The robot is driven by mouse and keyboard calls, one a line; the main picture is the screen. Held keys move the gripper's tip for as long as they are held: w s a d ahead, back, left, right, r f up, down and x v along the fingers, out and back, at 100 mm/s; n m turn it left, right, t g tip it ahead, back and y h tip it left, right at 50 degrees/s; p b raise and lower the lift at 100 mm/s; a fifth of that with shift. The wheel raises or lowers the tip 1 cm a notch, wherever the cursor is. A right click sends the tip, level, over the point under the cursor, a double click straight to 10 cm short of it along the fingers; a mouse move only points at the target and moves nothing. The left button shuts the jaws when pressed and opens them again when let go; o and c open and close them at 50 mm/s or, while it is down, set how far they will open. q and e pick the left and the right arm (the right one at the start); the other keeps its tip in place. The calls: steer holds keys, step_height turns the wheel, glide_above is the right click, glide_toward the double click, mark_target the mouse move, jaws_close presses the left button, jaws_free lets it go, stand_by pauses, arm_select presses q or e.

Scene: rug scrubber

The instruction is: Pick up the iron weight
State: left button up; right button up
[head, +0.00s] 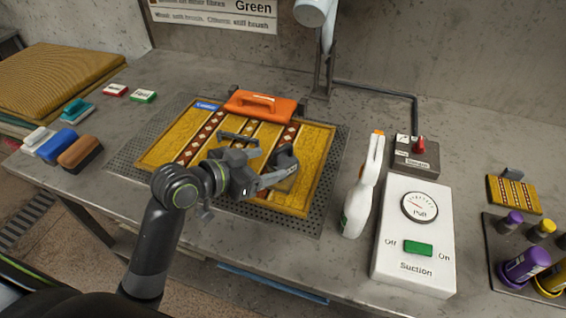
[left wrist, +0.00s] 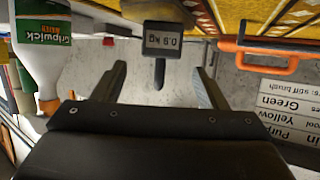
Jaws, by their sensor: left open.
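The iron weight (left wrist: 162,40) is a small dark block with a "0.9 kg" label, seen upside down at the top middle of the left wrist view. A dark stem sticks out from it toward my gripper. In the head view it appears as a dark grey piece (head: 286,160) on the yellow patterned rug (head: 313,166), partly hidden by my gripper. My left gripper (head: 257,158) is open above the rug, its fingers spread. In the left wrist view the weight lies beyond and between the fingertips (left wrist: 163,76), with no visible contact. My right gripper is not in view.
An orange tool (head: 262,105) lies at the rug's back edge. A white spray bottle (head: 362,188) and the suction box (head: 416,235) stand to the right. Several brushes (head: 57,143) lie at the left, near a folded rug (head: 55,80). Bare table shows between them.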

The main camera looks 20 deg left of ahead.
mark_target(277, 161)
arm_select(q)
steer(key=shift+x, duration=3.15)
steer(key=shift+a+f, duration=0.1)
steer(key=shift+f, duration=0.05)
jaws_close()
steer(key=shift+p, duration=0.3)
